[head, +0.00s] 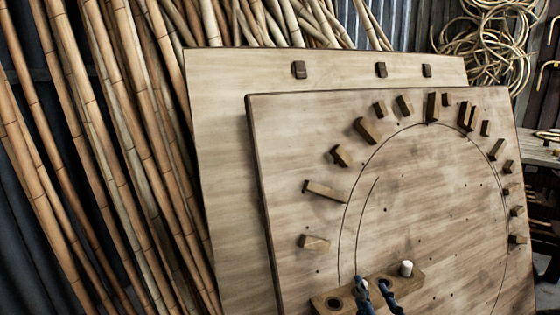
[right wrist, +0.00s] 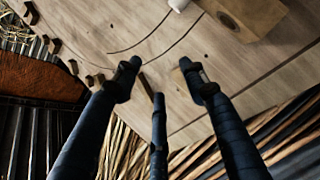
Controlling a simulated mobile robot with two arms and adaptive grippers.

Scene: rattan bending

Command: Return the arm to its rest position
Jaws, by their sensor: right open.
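My right gripper (head: 376,291) shows at the bottom edge of the head view, in front of the lower part of the wooden bending board (head: 420,220). Its dark blue fingers also show in the right wrist view (right wrist: 160,75), spread apart with nothing between them. The rest of my right arm is out of the head view. My left gripper is in neither view.
A wooden block (head: 330,304) with a dark hole and a white peg (head: 406,269) sits low on the board, close to my fingers. Several wooden pegs (head: 367,131) ring a drawn arc. A second board (head: 225,130) and bamboo poles (head: 110,150) stand behind. Rattan coils (head: 485,45) hang back right.

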